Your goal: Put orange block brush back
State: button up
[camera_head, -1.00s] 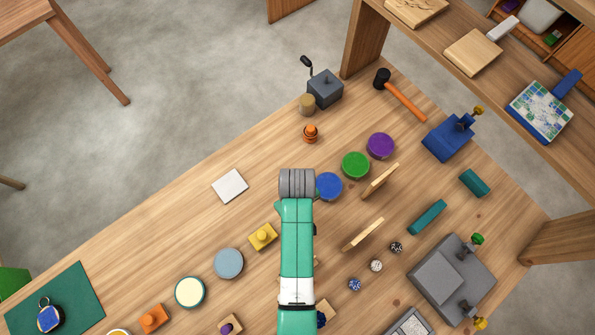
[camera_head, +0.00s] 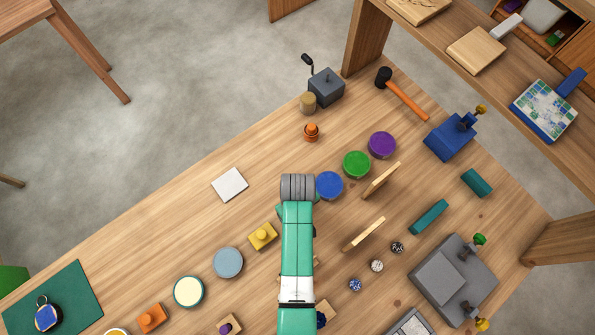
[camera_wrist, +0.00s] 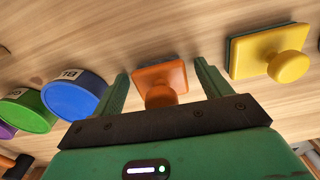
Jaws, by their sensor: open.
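An orange block brush (camera_wrist: 160,78) with a round orange knob lies on the bench in the wrist view, between my gripper's two green fingers. My gripper (camera_wrist: 161,70) is open, with a finger on either side of the block; I cannot tell whether they touch it. A similar orange block with a knob (camera_head: 152,317) sits at the lower left in the head view.
A blue tin (camera_wrist: 74,97) is left of the fingers and a yellow knobbed block (camera_wrist: 270,52) is right of them. In the head view, a green tin (camera_head: 356,164), a purple tin (camera_head: 382,145) and a white square (camera_head: 230,185) lie around my arm.

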notch_tip(320, 180, up, 12)
jog(key=shift+r+p, duration=0.2)
jog(key=shift+p, duration=0.95)
jog(key=w+r+m+t, duration=0.1)
jog(key=w+r+t, duration=0.35)
jog(key=r, duration=0.55)
jog(key=w+r+m+t, duration=0.1)
jog(key=w+r+t, duration=0.35)
jog(key=r, duration=0.55)
jog(key=w+r+m+t, duration=0.1)
jog(key=w+r+t, duration=0.3)
jog(key=r, duration=0.6)
jog(key=s+r+m+t, duration=0.1)
jog(key=s+r+t, duration=0.3)
jog(key=r, duration=0.7)
jog(key=s+r+m+t, duration=0.1)
jog(key=s+r+t, duration=0.3)
jog(key=r, duration=0.8)
jog(key=s+r+m+t, duration=0.1)
jog(key=s+r+t, duration=0.3)
jog(key=r, duration=0.7)
jog(key=shift+s+a+r+m, duration=0.2)
jog(key=shift+s+r+m, duration=0.2)
jog(key=shift+s, duration=0.3)
